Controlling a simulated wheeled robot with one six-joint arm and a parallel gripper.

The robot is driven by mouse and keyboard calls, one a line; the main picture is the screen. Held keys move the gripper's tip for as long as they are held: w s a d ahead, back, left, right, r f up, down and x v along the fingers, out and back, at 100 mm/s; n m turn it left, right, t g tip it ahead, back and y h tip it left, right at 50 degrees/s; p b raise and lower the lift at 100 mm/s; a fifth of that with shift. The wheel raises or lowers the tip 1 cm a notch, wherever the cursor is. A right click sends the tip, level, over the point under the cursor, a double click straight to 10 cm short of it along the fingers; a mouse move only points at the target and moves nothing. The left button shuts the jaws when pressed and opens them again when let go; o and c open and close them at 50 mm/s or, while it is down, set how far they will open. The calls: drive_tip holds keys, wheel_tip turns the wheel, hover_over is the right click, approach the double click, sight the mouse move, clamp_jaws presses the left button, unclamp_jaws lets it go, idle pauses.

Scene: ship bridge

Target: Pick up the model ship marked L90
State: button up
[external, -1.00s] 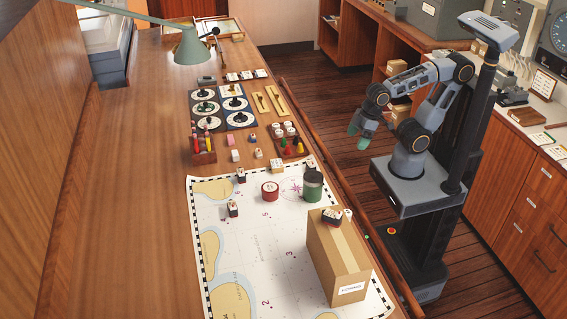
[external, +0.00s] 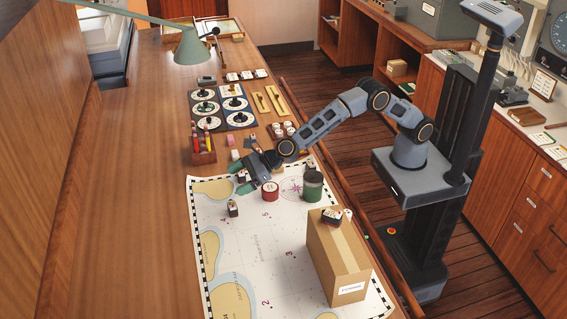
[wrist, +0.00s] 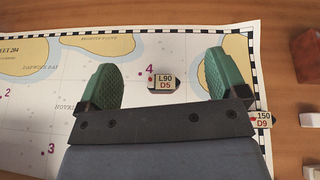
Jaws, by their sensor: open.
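The model ship marked L90 (wrist: 165,81) is a small dark hull with a cream top reading "L90 D5". It sits on the chart beside the purple "4", and also shows in the external view (external: 232,209). My gripper (wrist: 160,74) is open and empty, its green fingers to the left and right of this ship in the wrist view, with gaps on both sides. In the external view my gripper (external: 240,179) is over the far part of the chart, beyond the L90 ship. A second ship, marked 150 D9 (wrist: 262,120), lies outside the right finger.
The chart (external: 265,265) covers the near desk. A cardboard box (external: 330,262) with a small ship on top is nearer. A pencil holder (external: 203,157) stands beyond. The chart's left side is open.

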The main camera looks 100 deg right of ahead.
sight(230, 205)
drive_tip(key=f+m, duration=0.1)
drive_tip(key=f, duration=0.1)
drive_tip(key=w+f+m+b, duration=0.1)
drive_tip(key=shift+f+h, duration=0.4)
drive_tip(key=shift+f+b, duration=0.3)
drive_tip(key=shift+f, duration=0.45)
wheel_tip(230, 205, down, 4)
drive_tip(key=shift+r+b, duration=0.1)
drive_tip(key=shift+b, duration=0.4)
drive_tip(key=shift+w+r+p, duration=0.3)
drive_tip(key=shift+w+p, duration=0.25)
drive_tip(key=shift+p, duration=0.25)
drive_tip(key=shift+p+x, duration=0.55)
drive_tip(key=shift+x, duration=0.45)
drive_tip(key=shift+f, duration=0.15)
drive_tip(key=c, duration=1)
